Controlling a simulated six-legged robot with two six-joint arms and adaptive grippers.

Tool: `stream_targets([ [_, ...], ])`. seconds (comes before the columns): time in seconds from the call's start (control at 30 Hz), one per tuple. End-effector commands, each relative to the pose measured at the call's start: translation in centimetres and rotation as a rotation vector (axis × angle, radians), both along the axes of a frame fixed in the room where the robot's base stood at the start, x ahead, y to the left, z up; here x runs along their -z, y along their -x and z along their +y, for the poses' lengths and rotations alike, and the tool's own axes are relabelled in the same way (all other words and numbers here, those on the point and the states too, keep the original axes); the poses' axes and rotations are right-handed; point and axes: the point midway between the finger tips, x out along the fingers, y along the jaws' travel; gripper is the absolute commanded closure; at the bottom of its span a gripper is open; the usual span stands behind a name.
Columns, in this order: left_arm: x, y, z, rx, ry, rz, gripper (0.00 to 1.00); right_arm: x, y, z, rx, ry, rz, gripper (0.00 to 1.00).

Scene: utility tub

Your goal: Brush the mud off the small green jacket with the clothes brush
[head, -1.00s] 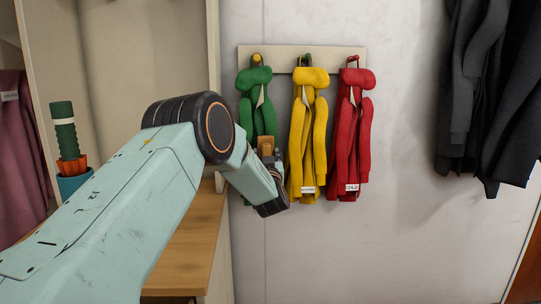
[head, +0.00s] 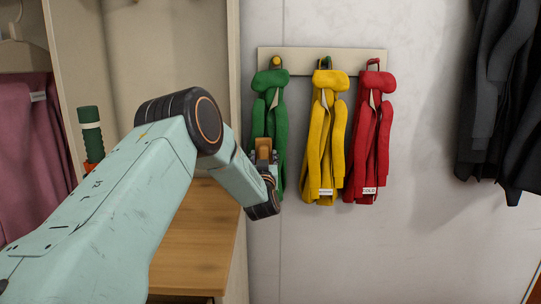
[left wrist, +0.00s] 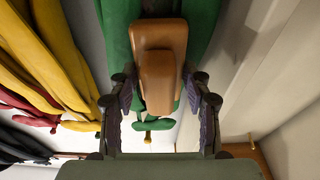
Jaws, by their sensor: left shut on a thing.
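The small green jacket (head: 270,112) hangs at the left end of a pale peg board (head: 340,60) on the wall. It also shows behind the brush in the left wrist view (left wrist: 200,28). My left gripper (head: 263,168) is shut on the brown clothes brush (head: 263,146), in front of the jacket's lower part. In the left wrist view my gripper (left wrist: 160,92) has its fingers on both sides of the brush (left wrist: 158,50). I cannot tell whether the brush touches the cloth. No mud can be made out. My right gripper is not in view.
A yellow jacket (head: 325,130) and a red jacket (head: 366,140) hang close to the right. Dark clothes (head: 495,100) hang at the far right. A cabinet with a wooden surface (head: 195,245) stands at left, near my arm. The wall between red jacket and dark clothes is bare.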

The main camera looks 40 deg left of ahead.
Motion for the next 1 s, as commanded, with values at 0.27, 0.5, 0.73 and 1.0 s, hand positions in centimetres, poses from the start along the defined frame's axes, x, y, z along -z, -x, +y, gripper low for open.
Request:
stream_targets([
  [0.27, 0.0, 0.1, 0.1, 0.002, 0.0, 0.0, 0.86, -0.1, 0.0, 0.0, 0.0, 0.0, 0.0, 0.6],
  [0.5, -0.1, 1.0, -0.7, 0.004, 0.001, 0.003, 0.86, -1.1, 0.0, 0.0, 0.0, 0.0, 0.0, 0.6],
  [0.73, -0.1, 2.4, -2.0, 0.004, 0.0, 0.003, 0.86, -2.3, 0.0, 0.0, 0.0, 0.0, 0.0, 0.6],
  [1.0, 0.0, 4.2, -3.5, 0.004, 0.0, 0.003, 0.86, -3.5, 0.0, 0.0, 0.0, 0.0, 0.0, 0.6],
])
